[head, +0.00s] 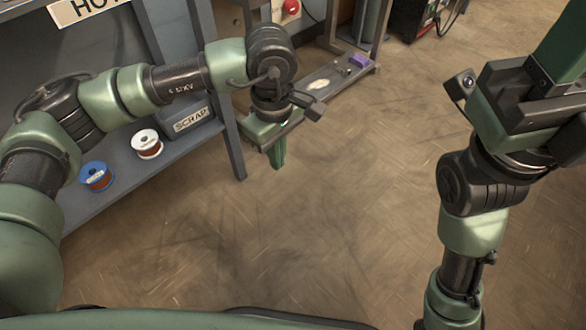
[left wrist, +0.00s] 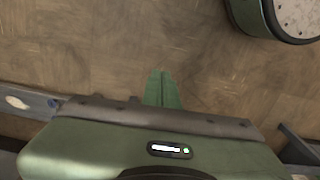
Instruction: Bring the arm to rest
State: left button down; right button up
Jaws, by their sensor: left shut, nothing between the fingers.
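My left arm reaches in from the left in the head view, and its green gripper (head: 277,158) points down over the bare floor. Its two fingers are together with nothing between them. In the left wrist view the closed fingers (left wrist: 162,78) show at the middle, with plain floor around them. My right arm rises along the right side of the head view. Its gripper (head: 565,50) points up and is cut off by the picture edge, so its finger opening cannot be judged.
A grey shelf (head: 120,188) at the left holds a blue-rimmed spool (head: 96,176), a white spool (head: 147,144) and a bin marked SCRAP (head: 188,117). A low frame (head: 330,85) with a purple item (head: 358,61) stands behind the left gripper. The floor (head: 330,220) between my arms is clear.

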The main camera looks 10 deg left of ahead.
pick_arm(q)
jog(key=shift+s+d, duration=0.2)
jog(key=shift+d, duration=0.15)
